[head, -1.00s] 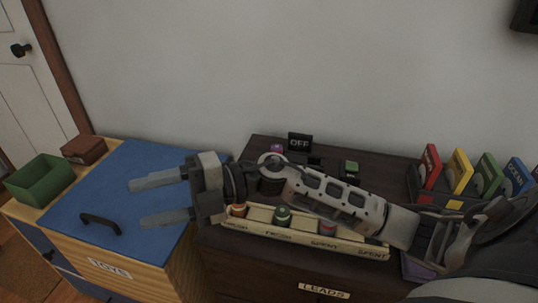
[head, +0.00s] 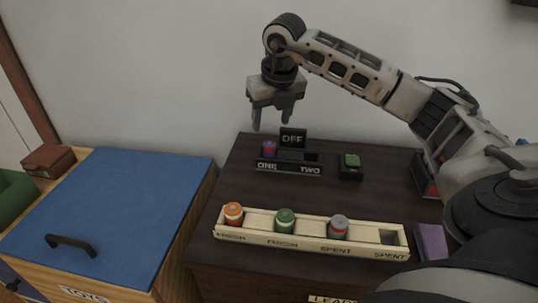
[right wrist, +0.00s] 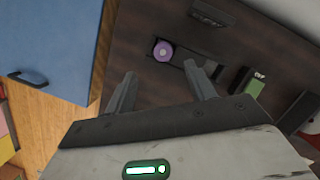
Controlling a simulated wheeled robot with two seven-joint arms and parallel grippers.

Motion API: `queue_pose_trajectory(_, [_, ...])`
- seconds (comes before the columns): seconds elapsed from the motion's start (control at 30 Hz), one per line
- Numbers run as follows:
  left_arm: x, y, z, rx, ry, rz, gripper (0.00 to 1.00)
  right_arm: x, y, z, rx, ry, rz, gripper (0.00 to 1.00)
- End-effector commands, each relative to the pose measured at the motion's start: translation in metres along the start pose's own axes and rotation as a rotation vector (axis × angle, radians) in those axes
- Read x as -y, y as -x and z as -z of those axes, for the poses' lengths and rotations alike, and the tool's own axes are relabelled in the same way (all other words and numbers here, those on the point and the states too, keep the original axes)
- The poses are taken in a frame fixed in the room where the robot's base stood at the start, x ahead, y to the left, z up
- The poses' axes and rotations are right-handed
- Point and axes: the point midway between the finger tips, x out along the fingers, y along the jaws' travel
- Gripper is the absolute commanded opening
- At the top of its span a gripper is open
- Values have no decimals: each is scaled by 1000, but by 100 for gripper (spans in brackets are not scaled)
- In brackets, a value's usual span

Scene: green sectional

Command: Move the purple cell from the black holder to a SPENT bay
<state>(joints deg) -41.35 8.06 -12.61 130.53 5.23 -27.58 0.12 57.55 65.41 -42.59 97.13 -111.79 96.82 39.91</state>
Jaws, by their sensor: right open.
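The purple cell (head: 269,149) stands in the ONE slot of the black holder (head: 290,168), whose TWO slot looks empty. It also shows in the right wrist view (right wrist: 164,50), with the black holder (right wrist: 188,58) around it. My right gripper (head: 271,126) is open and empty, pointing down above the holder's left end. In the right wrist view its fingers (right wrist: 165,84) are spread, with the cell beyond them. The cream tray (head: 310,237) has two FRESH bays and two SPENT bays. A grey-red cell (head: 339,227) stands in the left SPENT bay; the right SPENT bay (head: 390,238) is empty. My left gripper is not in view.
Orange (head: 233,214) and green (head: 285,221) cells stand in the FRESH bays. The blue-topped toy chest (head: 120,210) is at left. Dark tabletop between holder and tray is clear.

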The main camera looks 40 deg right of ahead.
Motion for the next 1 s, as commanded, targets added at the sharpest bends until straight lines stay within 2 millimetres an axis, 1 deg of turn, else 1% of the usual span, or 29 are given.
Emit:
queue_pose_trajectory(0.03, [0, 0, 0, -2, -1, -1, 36, 0, -11, 1, -4, 1, 0, 55])
queue_pose_trajectory(0.1, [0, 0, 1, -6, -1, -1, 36, 0, -20, 1, -2, 1, -1, 55])
queue_pose_trajectory(0.37, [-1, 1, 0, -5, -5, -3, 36, 1, -39, 2, -2, 2, -1, 55])
queue_pose_trajectory(0.53, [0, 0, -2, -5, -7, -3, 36, 6, -65, 5, -3, 1, -1, 55])
queue_pose_trajectory(0.63, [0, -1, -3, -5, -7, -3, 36, 5, -78, 4, -2, 2, -2, 55])
queue_pose_trajectory(0.73, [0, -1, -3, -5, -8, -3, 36, 5, -83, 4, 0, 4, -3, 55])
queue_pose_trajectory(0.93, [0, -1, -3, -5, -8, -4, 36, 5, -83, 4, 0, 3, -3, 55])
queue_pose_trajectory(0.97, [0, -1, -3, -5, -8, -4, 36, 5, -83, 4, 0, 3, -3, 52])
queue_pose_trajectory(1.0, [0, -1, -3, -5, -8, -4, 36, 5, -83, 4, 0, 3, -3, 41])
